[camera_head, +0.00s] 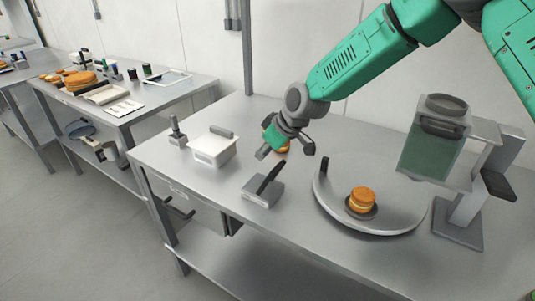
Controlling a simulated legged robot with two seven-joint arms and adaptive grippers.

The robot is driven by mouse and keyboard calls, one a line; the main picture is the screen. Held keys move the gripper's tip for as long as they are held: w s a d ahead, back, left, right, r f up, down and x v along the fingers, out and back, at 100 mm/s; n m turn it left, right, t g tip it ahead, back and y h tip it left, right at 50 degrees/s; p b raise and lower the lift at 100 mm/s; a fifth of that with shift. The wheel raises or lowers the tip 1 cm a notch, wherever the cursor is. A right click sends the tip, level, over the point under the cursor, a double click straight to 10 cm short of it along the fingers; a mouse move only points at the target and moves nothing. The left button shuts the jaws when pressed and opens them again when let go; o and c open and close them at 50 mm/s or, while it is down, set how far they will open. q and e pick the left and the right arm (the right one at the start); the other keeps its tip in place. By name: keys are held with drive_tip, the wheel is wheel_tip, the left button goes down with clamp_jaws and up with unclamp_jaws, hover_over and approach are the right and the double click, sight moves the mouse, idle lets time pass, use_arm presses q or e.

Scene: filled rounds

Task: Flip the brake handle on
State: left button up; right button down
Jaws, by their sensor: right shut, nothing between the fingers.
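The brake handle (269,177) is a dark lever on a small grey block (261,196) near the front edge of the steel table. The lever slants up toward the right. My right gripper (285,150) hangs just behind and above the lever, apart from it, on the green arm that comes in from the upper right. It is shut and empty. My left gripper is not in view.
A dispenser with a green container (432,155) stands at the right. A white-lidded box (213,147) and a small grey device (177,133) stand left.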

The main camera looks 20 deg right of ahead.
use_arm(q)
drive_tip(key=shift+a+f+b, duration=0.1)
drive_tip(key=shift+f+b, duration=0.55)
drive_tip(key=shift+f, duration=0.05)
use_arm(e)
drive_tip(key=s+d+f+v, duration=0.1)
drive_tip(key=v, duration=0.8)
drive_tip(key=shift+s+r, duration=0.25)
drive_tip(key=shift+s, duration=0.1)
drive_tip(key=shift+f, duration=0.1)
